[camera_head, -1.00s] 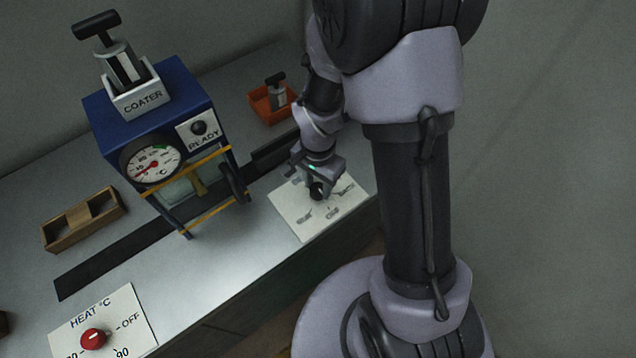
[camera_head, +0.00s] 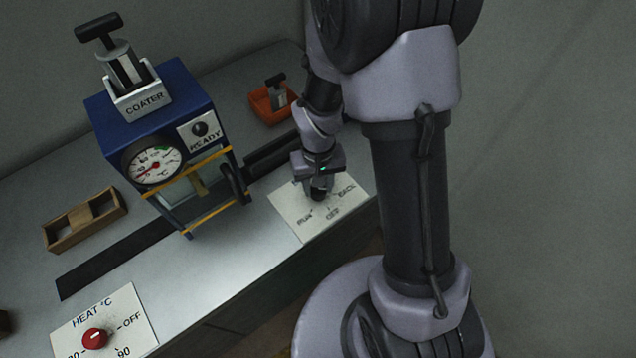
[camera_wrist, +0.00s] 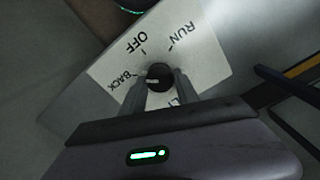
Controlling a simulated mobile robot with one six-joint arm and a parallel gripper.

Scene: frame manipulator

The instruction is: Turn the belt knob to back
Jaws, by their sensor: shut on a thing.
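The black belt knob (camera_wrist: 159,76) sits on a pale label plate (camera_wrist: 205,60) in the wrist view. The plate reads RUN, OFF and BACK; a further label by the fingers is partly hidden. My gripper (camera_wrist: 160,80) is shut on the knob, one finger on each side. A short pale mark on the knob lies toward its lower left, roughly on the side of BACK; its exact setting is hard to tell. In the head view my gripper (camera_head: 320,190) is down over the plate (camera_head: 293,214) and covers most of the knob.
A blue coater machine (camera_head: 150,108) with a dial gauge stands left of my gripper. The dark belt (camera_head: 120,265) runs under it. A red heat knob (camera_head: 95,338) is at front left, a wooden tray (camera_head: 60,238) at left, an orange tray (camera_head: 262,107) behind.

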